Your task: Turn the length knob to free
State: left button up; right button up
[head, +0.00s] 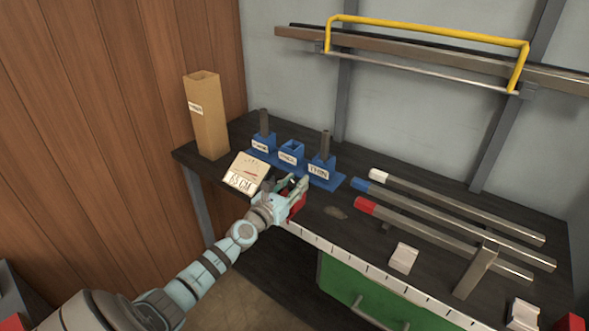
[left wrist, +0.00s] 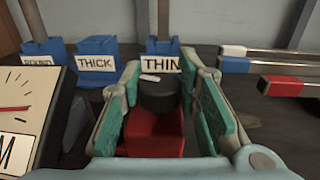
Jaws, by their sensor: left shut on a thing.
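The knob (left wrist: 157,97) is a dark round cylinder with a short white mark on top, seen in the left wrist view. It sits on a red block (left wrist: 155,137), which also shows at the bench's front edge in the head view (head: 297,205). In the head view the gripper hides the knob. The white mark lies toward the far side of the knob's top. I see no wording for the knob's positions. My right gripper is out of view.
A gauge with a red needle and a "65 CM" label (head: 240,181) stands left of the gripper. Behind are blue holders (head: 321,170) with labels. Bars with white, blue and red ends (head: 366,206) lie at right. A cardboard box (head: 208,120) stands at left.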

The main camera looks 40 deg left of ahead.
pick_arm(q)
jog(key=n+y+p, duration=0.2)
jog(key=y+p, duration=0.1)
jog(key=shift+d+r+g, duration=0.1)
jog(key=shift+r+g, duration=0.2)
jog(key=shift+f+n+g+y+p, duration=0.25)
jog(key=shift+n+g+y+p, duration=0.45)
jog(key=shift+y, duration=0.8)
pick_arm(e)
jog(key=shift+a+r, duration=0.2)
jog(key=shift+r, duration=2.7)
pick_arm(q)
jog(key=o, duration=0.9)
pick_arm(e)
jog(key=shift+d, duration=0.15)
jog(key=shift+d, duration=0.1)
